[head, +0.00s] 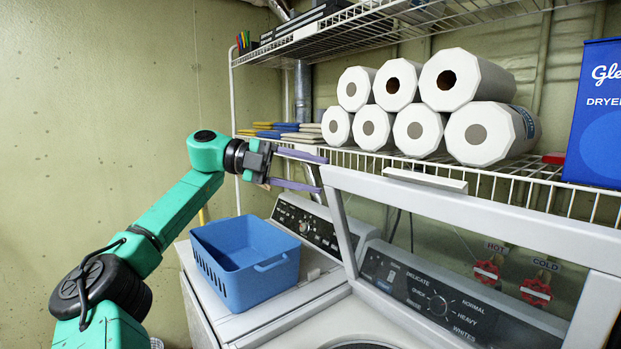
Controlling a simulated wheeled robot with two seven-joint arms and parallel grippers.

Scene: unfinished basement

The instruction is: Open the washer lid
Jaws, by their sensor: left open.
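The washer lid (480,215) stands raised, a white frame with a see-through middle and a small tab on its top edge. Behind it is the washer's dark control panel (405,290) with a dial; part of the round tub opening shows at the bottom edge. My left gripper (322,174) is open, its two purple fingers pointing right at the lid's upper left corner. The corner appears between the fingertips; I cannot tell if they touch it. My right gripper is not in view.
A blue basket (245,262) sits on the neighbouring machine, left of the washer. A wire shelf (350,158) above holds paper rolls (420,120), folded cloths and a blue box (598,115). Hot and cold valves (486,272) are on the back wall.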

